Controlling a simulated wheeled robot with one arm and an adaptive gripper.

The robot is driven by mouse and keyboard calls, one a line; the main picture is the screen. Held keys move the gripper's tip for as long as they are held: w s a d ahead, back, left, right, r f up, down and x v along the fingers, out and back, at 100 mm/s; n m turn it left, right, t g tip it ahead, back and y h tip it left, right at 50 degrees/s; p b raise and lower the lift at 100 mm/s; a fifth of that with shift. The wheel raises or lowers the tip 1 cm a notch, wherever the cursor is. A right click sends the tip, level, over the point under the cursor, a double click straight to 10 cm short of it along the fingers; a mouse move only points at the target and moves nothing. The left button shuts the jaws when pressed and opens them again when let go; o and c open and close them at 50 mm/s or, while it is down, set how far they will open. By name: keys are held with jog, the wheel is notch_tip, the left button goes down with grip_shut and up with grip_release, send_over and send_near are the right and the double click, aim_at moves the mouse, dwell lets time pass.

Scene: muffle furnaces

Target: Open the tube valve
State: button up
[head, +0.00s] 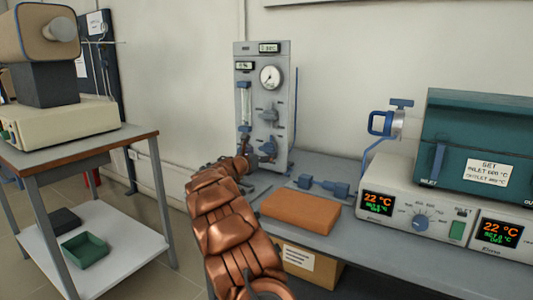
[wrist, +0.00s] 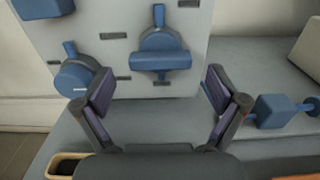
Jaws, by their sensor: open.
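A grey gas panel (head: 262,95) stands upright at the back of the bench, with a round gauge and knobs. The wrist view shows two blue valves on it: a left valve (wrist: 75,78) and a centre valve (wrist: 160,55) with a crossbar handle. A blue inline fitting (head: 322,186) lies on the bench right of the panel; it also shows in the wrist view (wrist: 276,110). A blue-handled fitting (head: 385,122) is left of the teal furnace. My gripper (head: 256,150) is open and empty before the panel's lower part. Its fingers (wrist: 160,95) are apart, below the centre valve.
An orange block (head: 300,211) lies on the grey bench (head: 375,232) right of my arm. A teal tube furnace (head: 475,135) on a control box (head: 418,204) fills the right. A side table (head: 85,148) with a beige furnace (head: 48,35) stands left. A cardboard box (head: 305,268) is below.

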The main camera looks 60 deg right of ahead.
aim_at(265, 151)
jog(key=shift+d, duration=1.65)
jog(key=shift+c, duration=0.4)
jog(key=c, duration=1.1)
